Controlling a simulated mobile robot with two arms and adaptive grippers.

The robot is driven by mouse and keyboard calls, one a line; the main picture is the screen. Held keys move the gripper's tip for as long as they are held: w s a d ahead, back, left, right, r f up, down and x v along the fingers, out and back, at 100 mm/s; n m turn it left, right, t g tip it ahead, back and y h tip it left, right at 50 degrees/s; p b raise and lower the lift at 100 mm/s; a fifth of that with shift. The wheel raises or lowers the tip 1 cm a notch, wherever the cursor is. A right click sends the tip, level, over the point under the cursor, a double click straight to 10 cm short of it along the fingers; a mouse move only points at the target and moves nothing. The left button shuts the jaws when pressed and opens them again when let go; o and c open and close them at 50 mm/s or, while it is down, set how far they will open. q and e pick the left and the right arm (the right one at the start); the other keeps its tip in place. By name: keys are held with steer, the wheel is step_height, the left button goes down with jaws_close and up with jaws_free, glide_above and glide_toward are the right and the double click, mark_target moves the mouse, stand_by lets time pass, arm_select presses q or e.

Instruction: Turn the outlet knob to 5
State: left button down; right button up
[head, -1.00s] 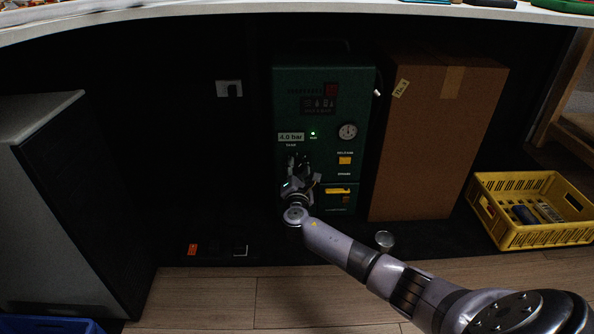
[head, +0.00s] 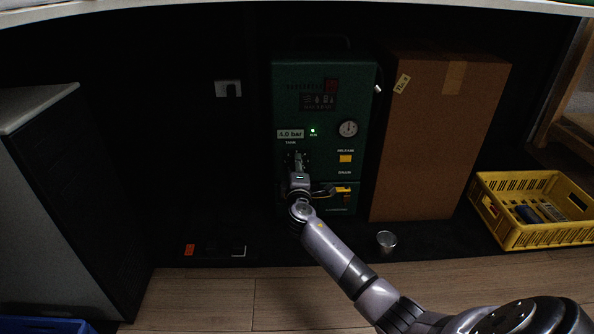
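The dark green machine (head: 360,100) stands under the table. Its label (head: 290,134) reads 4.0 bar, beside a lit green light (head: 313,131). A round white gauge (head: 348,128) is at its right. My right gripper (head: 297,160) is at the machine's front, just below the label. The outlet knob cannot be made out; the gripper covers that part of the panel. Its fingers are dark and small, so I cannot tell whether they are shut on anything. My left gripper is not in view.
A yellow button (head: 345,158) and a yellow lever (head: 344,189) are right of my gripper. A tall cardboard box (head: 435,140) stands close to the machine's right. A yellow crate (head: 520,240) and a metal cup (head: 386,241) are on the floor. A grey cabinet (head: 60,210) stands left.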

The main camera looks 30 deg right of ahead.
steer(key=shift+f+m, duration=0.1)
steer(key=shift+m, duration=0.5)
steer(key=o, duration=1.2)
steer(key=shift+s, duration=0.1)
steer(key=v, duration=0.7)
steer(key=shift+s+a, duration=0.1)
steer(key=shift+s, duration=0.1)
